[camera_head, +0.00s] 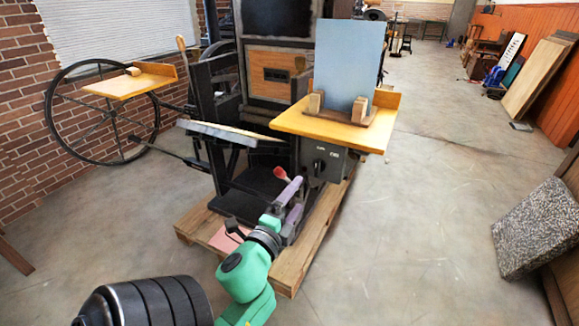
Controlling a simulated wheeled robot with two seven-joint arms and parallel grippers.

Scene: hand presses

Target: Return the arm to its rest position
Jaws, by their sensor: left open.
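My left arm comes up from the bottom edge in green and black. My left gripper (292,201), with purple fingers, is open in front of the lower part of the press (272,60). Nothing shows between its fingers. A red knob (281,173) shows just above and left of the fingertips; I cannot tell whether they touch. A wooden board (345,124) on the press's right side carries an upright grey-blue plate (347,62) between small wooden blocks. A tilted plate (231,132) sits at the press's front. My right gripper is not in view.
The press stands on a wooden pallet (285,280). A large spoked wheel (102,112) and a small wooden shelf (131,83) are at left. A speckled stone slab (537,230) leans at the right edge. The floor (430,220) between pallet and slab is clear.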

